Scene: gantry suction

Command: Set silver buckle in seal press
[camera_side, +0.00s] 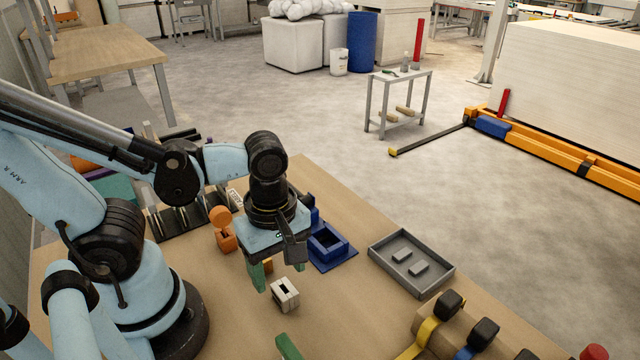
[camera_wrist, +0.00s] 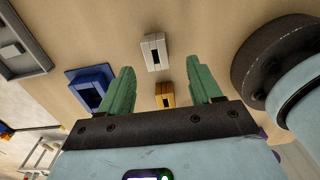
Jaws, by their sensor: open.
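The silver buckle (camera_side: 285,294) is a small pale block with a dark slot, standing on the table just in front of my gripper. In the wrist view the silver buckle (camera_wrist: 152,50) lies just beyond the fingertips, roughly centred between them. My gripper (camera_side: 279,277) is open and empty, its green fingers pointing down above the table; both fingers show in the wrist view (camera_wrist: 160,67). A blue fixture with a square recess (camera_side: 346,252), apparently the seal press, stands to the right of my gripper. It is partly hidden in the side view and also shows in the wrist view (camera_wrist: 93,77).
A similar gold buckle (camera_wrist: 166,97) lies between the fingers in the wrist view. A grey tray (camera_side: 447,281) with two small blocks lies right of the blue fixture. An orange object (camera_side: 223,238) and a dark rack stand behind left. Strapped rolls (camera_side: 455,330) fill the front right.

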